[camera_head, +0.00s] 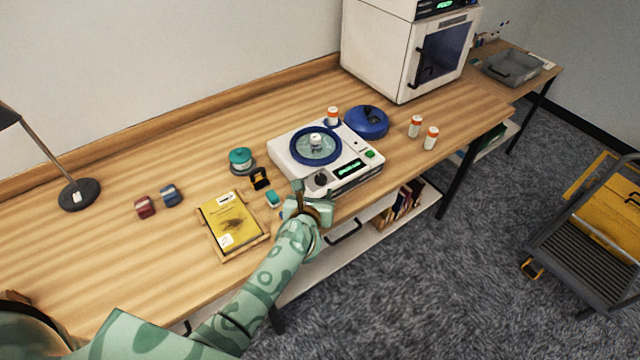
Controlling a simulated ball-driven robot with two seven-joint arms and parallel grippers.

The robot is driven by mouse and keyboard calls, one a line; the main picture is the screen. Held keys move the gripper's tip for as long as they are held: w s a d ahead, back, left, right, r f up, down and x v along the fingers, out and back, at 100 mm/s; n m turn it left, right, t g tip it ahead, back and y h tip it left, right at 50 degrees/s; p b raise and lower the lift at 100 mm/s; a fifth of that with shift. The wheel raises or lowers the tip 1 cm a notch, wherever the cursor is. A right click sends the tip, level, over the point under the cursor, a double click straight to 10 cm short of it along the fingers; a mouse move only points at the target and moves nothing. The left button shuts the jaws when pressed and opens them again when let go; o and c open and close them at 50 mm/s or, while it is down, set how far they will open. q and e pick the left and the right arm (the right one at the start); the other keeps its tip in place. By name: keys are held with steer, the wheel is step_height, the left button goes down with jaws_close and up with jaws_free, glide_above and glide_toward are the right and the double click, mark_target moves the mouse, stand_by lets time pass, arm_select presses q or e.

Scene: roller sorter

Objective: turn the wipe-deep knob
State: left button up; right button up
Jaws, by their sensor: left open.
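The white benchtop machine (283,152) stands on the wooden bench, with a round blue-rimmed well (296,158) on top. A dark round knob (321,178) sits at its front left corner, beside a lit green display (348,168). I cannot read any label on the knob. My left gripper (299,189) is open at the machine's front left corner, just left of the knob. I cannot tell whether a finger touches the machine. My right gripper is not in view.
A blue lid (366,122) and white bottles with orange caps (431,138) stand right. A white cabinet (385,50) is behind.

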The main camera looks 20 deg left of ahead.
mark_target(320, 179)
arm_select(q)
steer(key=b+x, duration=0.2)
steer(key=x, duration=0.4)
steer(key=shift+w+f, duration=0.15)
steer(key=shift+f, duration=0.1)
steer(key=shift+w+b, duration=0.35)
steer(key=c, duration=1)
